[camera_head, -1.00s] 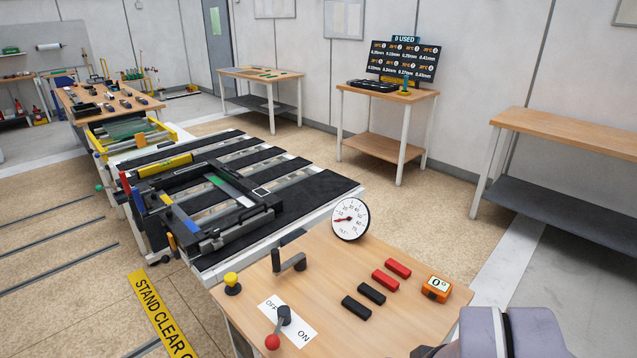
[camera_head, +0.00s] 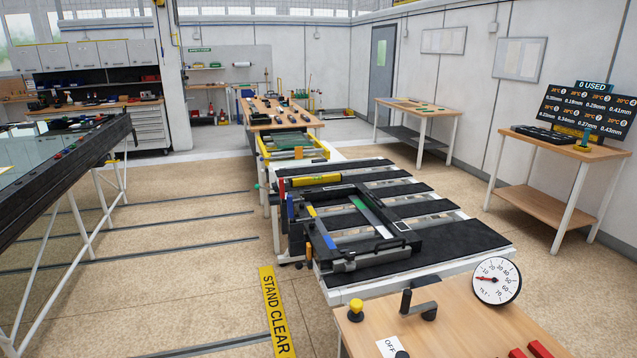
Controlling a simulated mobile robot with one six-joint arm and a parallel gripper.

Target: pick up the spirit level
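A yellow bar (camera_head: 316,180) with dark markings lies at the far left of the slatted bench, beside a dark frame; it looks like a spirit level, but it is too small to be sure. The dark rectangular frame (camera_head: 405,251) lies on the slatted bench (camera_head: 474,240), with a green strip and a small white label on it. My gripper is not in view, so its hold cannot be seen.
A wooden control table (camera_head: 450,318) with a dial (camera_head: 496,281), a crank handle and a yellow knob stands at the front right. A dark table (camera_head: 68,155) on white legs stands at left. Floor rails and a yellow "STAND CLEAR" strip (camera_head: 274,310) lie between, with open floor.

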